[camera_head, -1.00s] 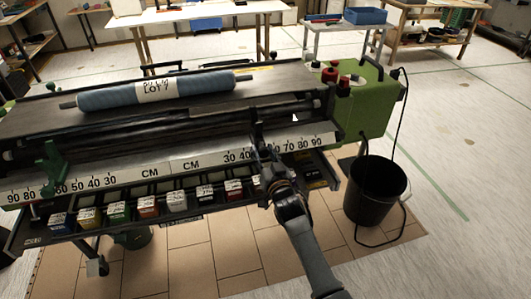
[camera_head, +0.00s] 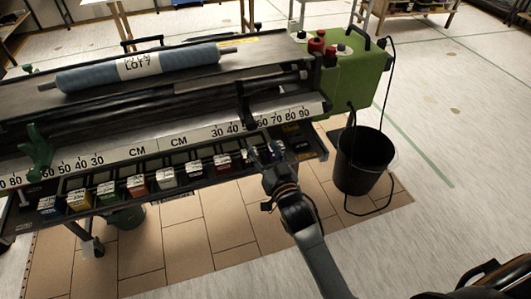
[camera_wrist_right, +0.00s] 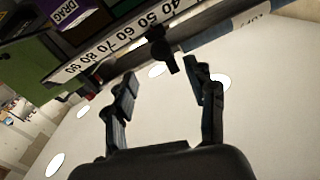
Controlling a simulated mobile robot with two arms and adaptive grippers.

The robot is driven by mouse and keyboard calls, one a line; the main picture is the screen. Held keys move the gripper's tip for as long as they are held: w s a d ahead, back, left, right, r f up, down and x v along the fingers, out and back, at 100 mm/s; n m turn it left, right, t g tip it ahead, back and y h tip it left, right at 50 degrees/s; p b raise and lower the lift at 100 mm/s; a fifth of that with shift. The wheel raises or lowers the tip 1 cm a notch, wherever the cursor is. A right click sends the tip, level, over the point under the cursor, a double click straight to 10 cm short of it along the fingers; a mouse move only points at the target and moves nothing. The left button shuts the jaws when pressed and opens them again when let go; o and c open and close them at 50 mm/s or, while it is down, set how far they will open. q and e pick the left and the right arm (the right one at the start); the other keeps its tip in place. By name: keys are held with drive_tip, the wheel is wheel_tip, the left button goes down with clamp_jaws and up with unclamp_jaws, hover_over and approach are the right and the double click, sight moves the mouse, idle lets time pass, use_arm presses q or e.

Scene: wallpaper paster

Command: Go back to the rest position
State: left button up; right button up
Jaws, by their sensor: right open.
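My right gripper (camera_head: 262,154) is low in front of the wallpaper paster, by the right end of its row of small boxes. In the right wrist view its two fingers (camera_wrist_right: 164,85) are spread apart with nothing between them. A black slider or clamp (camera_head: 246,108) stands on the white centimetre ruler (camera_head: 138,151), just above and behind this gripper. It shows in the wrist view (camera_wrist_right: 159,48) beyond the fingertips, apart from them. My left gripper is not in view.
A blue wallpaper roll (camera_head: 95,75) lies on top of the machine. A green clamp (camera_head: 36,153) is at its left. The green control box (camera_head: 352,78) and a black bucket (camera_head: 363,160) stand at the right.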

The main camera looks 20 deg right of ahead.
drive_tip(key=shift+s, duration=0.8)
drive_tip(key=s+f+n+g, duration=0.1)
drive_tip(key=s+f+g, duration=0.3)
drive_tip(key=f, duration=0.8)
drive_tip(key=s+f+n+g, duration=0.1)
drive_tip(key=s+f+g, duration=0.1)
drive_tip(key=s+f, duration=0.7)
drive_tip(key=s+f+g, duration=0.3)
drive_tip(key=f, duration=1.1)
drive_tip(key=s+d+f+g, duration=0.2)
drive_tip(key=s+f, duration=0.3)
drive_tip(key=s, duration=0.6)
drive_tip(key=s+d+f+n+g, duration=0.1)
drive_tip(key=s+d+f+g, duration=0.2)
drive_tip(key=s+f, duration=0.3)
drive_tip(key=s+d+f+g+h, duration=0.1)
drive_tip(key=s+d+f+g, duration=0.2)
drive_tip(key=s, duration=1.2)
wheel_tip(320, 180, down, 2)
drive_tip(key=shift+s+f+n+p, duration=0.15)
drive_tip(key=shift+s+n+p, duration=0.15)
drive_tip(key=shift+n, duration=0.1)
